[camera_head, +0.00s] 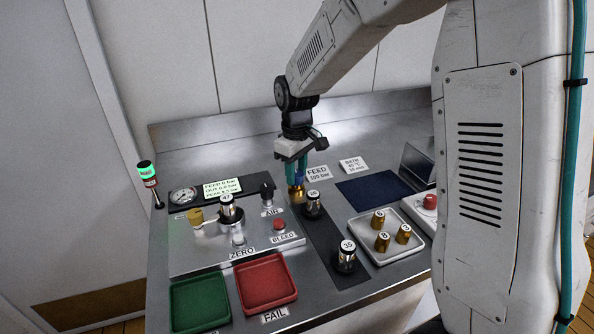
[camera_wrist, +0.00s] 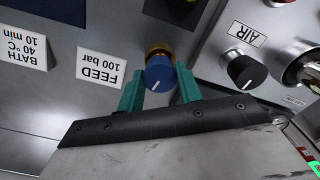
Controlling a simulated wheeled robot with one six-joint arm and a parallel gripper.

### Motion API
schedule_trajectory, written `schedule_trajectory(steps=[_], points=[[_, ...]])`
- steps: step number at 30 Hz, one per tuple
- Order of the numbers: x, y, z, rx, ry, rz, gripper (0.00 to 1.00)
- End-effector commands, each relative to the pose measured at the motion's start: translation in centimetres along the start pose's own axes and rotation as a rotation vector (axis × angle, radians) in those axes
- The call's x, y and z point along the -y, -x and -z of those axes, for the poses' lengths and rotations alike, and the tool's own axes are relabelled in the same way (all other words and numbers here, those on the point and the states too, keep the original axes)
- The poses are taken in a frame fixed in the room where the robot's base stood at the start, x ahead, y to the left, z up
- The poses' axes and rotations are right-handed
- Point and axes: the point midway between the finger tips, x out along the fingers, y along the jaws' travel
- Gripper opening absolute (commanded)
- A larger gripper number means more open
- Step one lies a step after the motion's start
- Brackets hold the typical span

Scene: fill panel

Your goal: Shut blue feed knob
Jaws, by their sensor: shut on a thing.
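The blue feed knob (camera_wrist: 159,76) sits on a brass base, with a white pointer line on its face. It stands beside the white "FEED 100 bar" card (camera_wrist: 101,67). My gripper (camera_wrist: 161,88) has its teal fingers on both sides of the knob and is shut on it. In the head view my gripper (camera_head: 293,172) points down at the back of the bench, and the fingers hide most of the knob; the brass base (camera_head: 296,193) shows below them. The display (camera_head: 222,187) shows a FEED line that seems to read 0 bar.
The black AIR knob (camera_head: 267,190) stands left of the feed knob. Numbered cylinders stand on a dark strip (camera_head: 325,240) in front. A white tray (camera_head: 387,257) holds brass pieces. Green (camera_head: 200,302) and red (camera_head: 266,283) bins lie at the front left.

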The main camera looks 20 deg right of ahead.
Motion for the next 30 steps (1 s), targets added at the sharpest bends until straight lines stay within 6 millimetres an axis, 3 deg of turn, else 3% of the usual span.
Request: schedule_trajectory(steps=[12,30], points=[[-0.06,0.12,0.10,-0.003,0.207,-0.002,0.12],[-0.07,0.13,0.11,-0.003,0.243,-0.003,0.12]])
